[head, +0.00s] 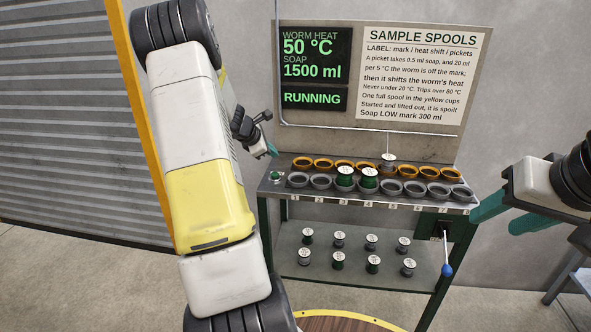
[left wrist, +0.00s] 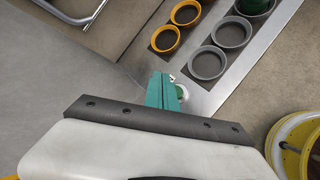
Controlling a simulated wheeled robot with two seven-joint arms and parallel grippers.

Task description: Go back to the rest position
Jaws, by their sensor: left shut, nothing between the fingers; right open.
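My left gripper (head: 272,151) is at the left end of the bench (head: 262,192), above a green round knob or button (head: 276,177). In the left wrist view its teal fingers (left wrist: 163,88) are shut with nothing between them, and the green button (left wrist: 181,91) shows just beside the tips, partly hidden. I cannot tell whether they touch. My right gripper (head: 512,215) is open and empty at the right, off the bench's right end. My large left arm covers the left middle of the head view.
The bench carries a row of orange cups (head: 324,163) and a row of grey cups (head: 321,182), some with spools. Several labelled spools stand on the lower shelf (head: 330,284). A blue-tipped lever (head: 446,268) hangs at the right front. A sign panel (head: 424,77) and screen reading RUNNING (head: 313,98) stand behind.

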